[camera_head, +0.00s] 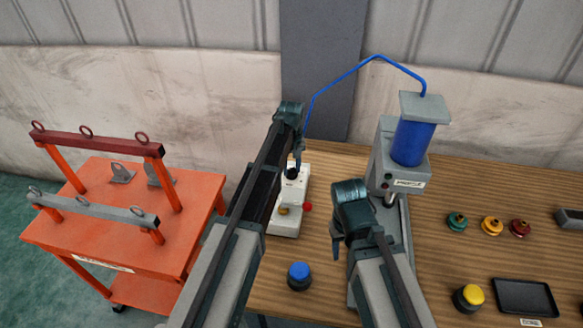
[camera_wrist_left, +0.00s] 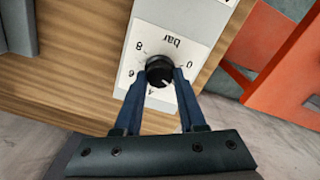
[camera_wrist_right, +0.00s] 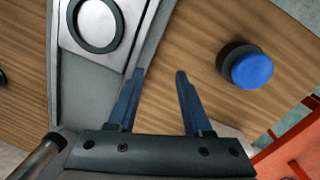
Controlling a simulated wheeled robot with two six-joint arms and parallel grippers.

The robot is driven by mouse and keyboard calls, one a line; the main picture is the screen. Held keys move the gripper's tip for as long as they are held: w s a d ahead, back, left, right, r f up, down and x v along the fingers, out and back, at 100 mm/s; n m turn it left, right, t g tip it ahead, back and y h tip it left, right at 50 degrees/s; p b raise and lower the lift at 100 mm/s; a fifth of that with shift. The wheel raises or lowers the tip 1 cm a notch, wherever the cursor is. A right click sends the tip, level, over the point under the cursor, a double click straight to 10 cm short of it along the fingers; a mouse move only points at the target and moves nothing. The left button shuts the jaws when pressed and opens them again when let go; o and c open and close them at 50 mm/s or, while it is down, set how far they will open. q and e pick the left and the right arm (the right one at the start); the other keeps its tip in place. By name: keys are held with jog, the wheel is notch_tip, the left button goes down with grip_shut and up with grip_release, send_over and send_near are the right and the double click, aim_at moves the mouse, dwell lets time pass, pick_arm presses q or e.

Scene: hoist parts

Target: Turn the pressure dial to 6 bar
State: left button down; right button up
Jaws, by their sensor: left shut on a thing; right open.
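The pressure dial is a black knob (camera_wrist_left: 160,70) on a white face marked "bar" with numbers around it. In the head view the knob (camera_head: 292,173) sits on top of the white regulator unit (camera_head: 284,222). My left gripper (camera_wrist_left: 161,73) is shut on the knob, one finger on each side. A light pointer mark shows at the knob's lower edge in the left wrist view, near the 4; its exact reading is hard to tell. My right gripper (camera_wrist_right: 160,73) is open and empty above the table, and it also shows in the head view (camera_head: 336,250).
A press with a blue cylinder (camera_head: 412,143) stands right of the regulator, with a blue hose. A blue button (camera_head: 299,271), yellow button (camera_head: 471,295), coloured knobs (camera_head: 492,226) and black tray (camera_head: 525,297) are on the table. An orange cart (camera_head: 110,225) stands left.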

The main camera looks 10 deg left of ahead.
pick_arm(q)
jog(key=m, duration=1.2)
jog(key=shift+d+m, duration=0.1)
jog(key=shift+m, duration=0.3)
jog(key=m, duration=1.3)
jog(key=shift+s, duration=0.1)
jog(key=shift+c, duration=2.4)
grip_release()
